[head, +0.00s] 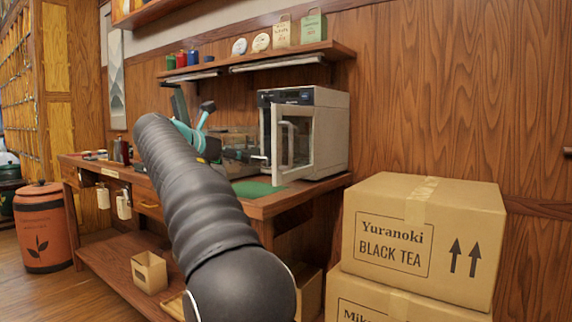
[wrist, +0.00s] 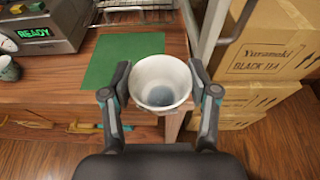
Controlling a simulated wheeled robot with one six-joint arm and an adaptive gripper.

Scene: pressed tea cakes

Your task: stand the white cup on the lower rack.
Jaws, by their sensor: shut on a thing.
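The white cup (wrist: 161,82) is between the two fingers of my gripper (wrist: 161,92) in the wrist view. The gripper is shut on its sides, and I look down into its open mouth. The cup is held in front of the bench edge, beside the green mat. A pale wire rack (wrist: 135,4) shows only in part at the top edge; I cannot tell its level. In the head view a white cabinet (head: 325,135) stands on the bench with its door (head: 291,146) open. My arm hides the cup there.
The green mat (wrist: 122,62) lies bare on the wooden bench (wrist: 55,88). A grey device reading READY (wrist: 40,32) and a small patterned cup (wrist: 9,69) are at left. Stacked cartons (head: 420,240) stand to the right. The open door's frame (wrist: 212,30) is close by the right finger.

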